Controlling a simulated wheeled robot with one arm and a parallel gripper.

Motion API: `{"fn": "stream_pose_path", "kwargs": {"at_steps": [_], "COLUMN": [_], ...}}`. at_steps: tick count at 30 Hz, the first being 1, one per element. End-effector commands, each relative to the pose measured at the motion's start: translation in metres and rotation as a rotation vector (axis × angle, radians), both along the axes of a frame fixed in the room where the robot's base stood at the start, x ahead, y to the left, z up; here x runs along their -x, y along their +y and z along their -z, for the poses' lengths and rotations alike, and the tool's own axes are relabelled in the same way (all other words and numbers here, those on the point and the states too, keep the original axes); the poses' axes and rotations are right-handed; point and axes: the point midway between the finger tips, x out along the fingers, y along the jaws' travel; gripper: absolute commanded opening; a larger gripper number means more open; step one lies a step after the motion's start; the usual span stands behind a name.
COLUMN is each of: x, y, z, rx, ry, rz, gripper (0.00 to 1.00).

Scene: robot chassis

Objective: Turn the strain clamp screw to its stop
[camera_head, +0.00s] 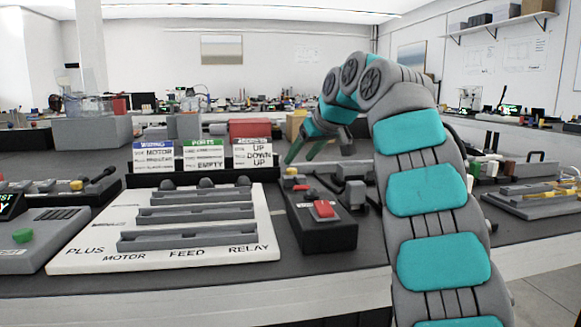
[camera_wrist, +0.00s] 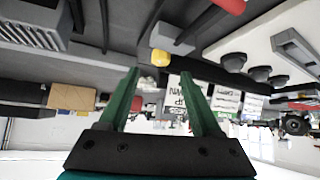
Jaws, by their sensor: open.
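My gripper (camera_head: 303,158) hangs over the back of the workbench, with its two green fingers apart and nothing between them. In the wrist view, which is upside down, the fingers (camera_wrist: 160,74) spread on either side of a yellow knob (camera_wrist: 160,57), which lies beyond the tips. The same yellow knob (camera_head: 292,171) is small in the head view, at the back of a black box. A grey clamp-like block (camera_head: 352,186) stands right of that box, partly hidden by my arm. I cannot tell which part is the strain clamp screw. No contact is visible.
The black box (camera_head: 328,236) carries a red rocker (camera_head: 324,209). The white labelled board (camera_head: 88,254) with grey rails lies to its left. Sign cards (camera_head: 204,156) stand behind the board. A grey fixture (camera_head: 535,200) lies at right. The bench front is mostly clear.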

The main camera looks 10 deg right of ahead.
Motion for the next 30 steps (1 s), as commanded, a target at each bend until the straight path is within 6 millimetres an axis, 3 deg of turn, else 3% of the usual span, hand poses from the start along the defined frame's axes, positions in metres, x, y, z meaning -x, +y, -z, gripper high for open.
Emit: {"fn": "stream_pose_path", "kwargs": {"at_steps": [9, 19, 30], "x": [-0.030, -0.034, -0.034], "y": [0.013, 0.014, 0.014], "z": [0.033, 0.037, 0.037], "rx": [0.001, 0.001, 0.001], "ry": [0.001, 0.000, 0.000], "rz": [0.001, 0.001, 0.001], "gripper": [0.65, 0.64, 0.22]}}
